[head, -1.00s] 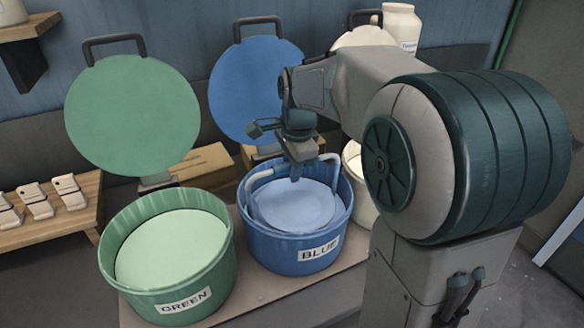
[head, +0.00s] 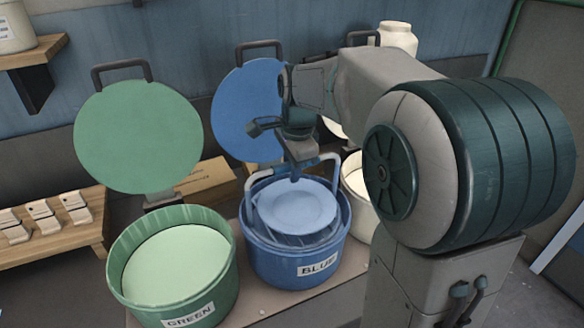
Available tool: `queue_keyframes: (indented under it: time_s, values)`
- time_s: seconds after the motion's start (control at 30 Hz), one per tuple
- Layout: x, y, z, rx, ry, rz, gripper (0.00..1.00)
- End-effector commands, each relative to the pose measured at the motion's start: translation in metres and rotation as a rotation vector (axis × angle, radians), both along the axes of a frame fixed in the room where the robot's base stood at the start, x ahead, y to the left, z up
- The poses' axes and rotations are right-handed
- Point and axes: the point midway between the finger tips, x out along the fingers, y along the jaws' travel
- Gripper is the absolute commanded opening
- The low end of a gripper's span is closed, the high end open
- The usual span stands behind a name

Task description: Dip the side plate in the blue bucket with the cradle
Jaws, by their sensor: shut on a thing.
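The blue bucket (head: 281,264) stands on the bench with a "BLUE" label on its front. The cradle (head: 251,190), a pale bent-bar frame, is over the bucket, its lower part inside the rim. The side plate (head: 298,211) lies in the cradle, its face visible, tinted blue and raised near the bucket's rim. My gripper (head: 296,176) is above the bucket and shut on the cradle's upper handle. The exact finger contact is small and partly hidden by my gripper's body.
The green bucket (head: 172,296) with pale green liquid stands at left. A green lid (head: 138,135) and a blue lid (head: 245,105) stand upright behind. A cream bucket (head: 358,190) is at right, partly hidden by my arm. A wooden rack (head: 60,245) is at far left.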

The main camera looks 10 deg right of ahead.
Motion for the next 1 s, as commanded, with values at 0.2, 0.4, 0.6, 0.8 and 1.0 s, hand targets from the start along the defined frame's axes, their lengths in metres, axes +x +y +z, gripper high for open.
queue_keyframes:
  time_s: [0.2, 0.4, 0.6, 0.8, 1.0]
  values:
    - [0.000, 0.000, 0.016, 0.000, -0.003, 0.000, 0.00]
    - [0.001, 0.000, 0.027, 0.000, -0.004, 0.000, 0.00]
    - [0.001, 0.000, 0.038, 0.000, -0.004, 0.000, 0.00]
    - [0.001, 0.000, 0.049, 0.000, -0.004, 0.001, 0.00]
    - [0.000, 0.000, 0.055, 0.000, -0.003, 0.000, 0.00]
